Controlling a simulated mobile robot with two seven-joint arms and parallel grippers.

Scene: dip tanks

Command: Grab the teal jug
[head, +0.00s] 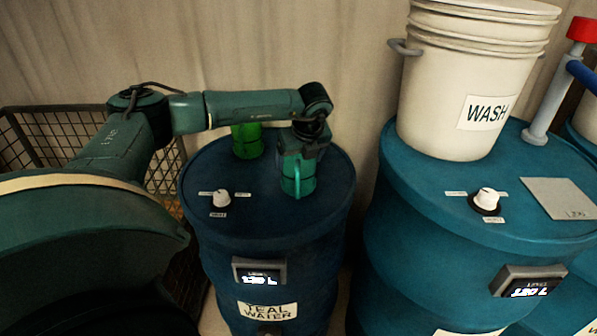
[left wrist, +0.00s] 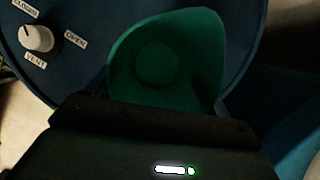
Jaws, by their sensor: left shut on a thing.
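The teal jug (head: 297,180) stands upright at the right side of the dark blue drum top (head: 250,218). My left gripper (head: 300,158) comes down on it from above and is shut on it; the arm's end hides the jug's upper part. In the left wrist view the teal jug (left wrist: 165,60) fills the top middle, seen from above, with its round bottom showing inside. The gripper's dark body covers the lower part of that view and hides the fingertips. My right gripper is not in view.
A green container (head: 247,140) stands behind, left of the jug. A white knob (head: 221,197) sits on the drum top. A larger blue drum (head: 450,220) with a white WASH bucket (head: 470,85) stands at right. A wire basket (head: 60,135) is at left.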

